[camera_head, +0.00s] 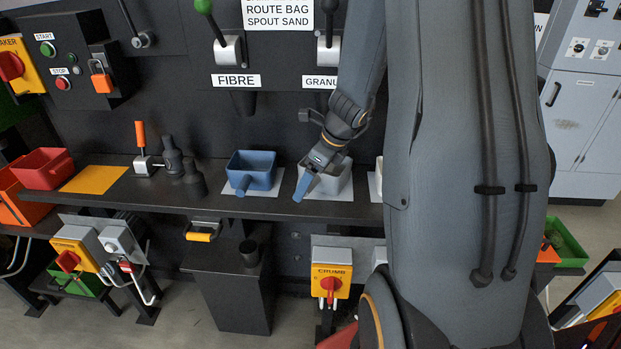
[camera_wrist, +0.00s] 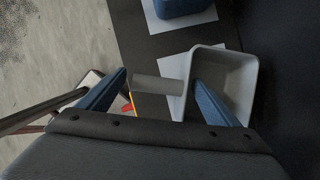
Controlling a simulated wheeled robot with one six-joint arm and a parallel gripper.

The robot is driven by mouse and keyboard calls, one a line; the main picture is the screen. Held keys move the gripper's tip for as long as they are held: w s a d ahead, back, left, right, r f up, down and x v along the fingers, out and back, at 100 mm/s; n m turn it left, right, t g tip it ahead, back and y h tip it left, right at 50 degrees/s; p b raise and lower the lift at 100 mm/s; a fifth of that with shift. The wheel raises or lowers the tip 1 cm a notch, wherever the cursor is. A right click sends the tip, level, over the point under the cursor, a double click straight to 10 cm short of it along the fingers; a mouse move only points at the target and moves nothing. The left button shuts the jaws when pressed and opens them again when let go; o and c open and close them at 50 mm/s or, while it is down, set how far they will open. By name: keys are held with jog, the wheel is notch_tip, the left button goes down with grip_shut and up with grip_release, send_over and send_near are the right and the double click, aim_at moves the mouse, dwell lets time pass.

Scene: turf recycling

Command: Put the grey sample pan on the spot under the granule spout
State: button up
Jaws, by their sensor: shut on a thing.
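The grey sample pan (camera_head: 332,182) is an open box with a stub handle, on or just above a white square (camera_head: 290,190) on the dark shelf. The square lies below the GRANU… label (camera_head: 320,82); the spout there is mostly hidden by my arm. My gripper (camera_head: 308,183) reaches down over the pan's left front. The right finger overlaps the pan's opening. Whether the pan's base touches the square cannot be told.
A blue pan (camera_head: 252,171) sits on the white square to the left, under the FIBRE spout (camera_head: 243,102). Dark cylinders (camera_head: 173,155) and an orange-handled lever (camera_head: 141,140) stand further left on the shelf (camera_head: 215,203). A red bin (camera_head: 43,169) is at far left.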

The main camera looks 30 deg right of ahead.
jog(key=shift+f, duration=0.3)
dwell(0.5)
jog(key=o, duration=1.2)
jog(key=shift+r, duration=0.1)
jog(key=v, duration=0.7)
jog(key=shift+s+d+r, duration=0.1)
jog(key=shift+s+r, duration=0.05)
jog(key=shift+r, duration=0.15)
jog(key=s+a+f+n+g, duration=0.1)
jog(key=s+a+n, duration=0.3)
jog(key=n, duration=0.5)
jog(key=s+a+f+n+h+b, duration=0.1)
jog(key=s+a+n, duration=0.3)
jog(key=a+n, duration=0.3)
jog(key=s+a+f+n+g+h, duration=0.1)
jog(key=s+a+n, duration=0.3)
jog(key=n, duration=0.9)
jog(key=shift+s+a+g, duration=0.1)
jog(key=shift+a+g, duration=0.2)
jog(key=shift+a, duration=0.35)
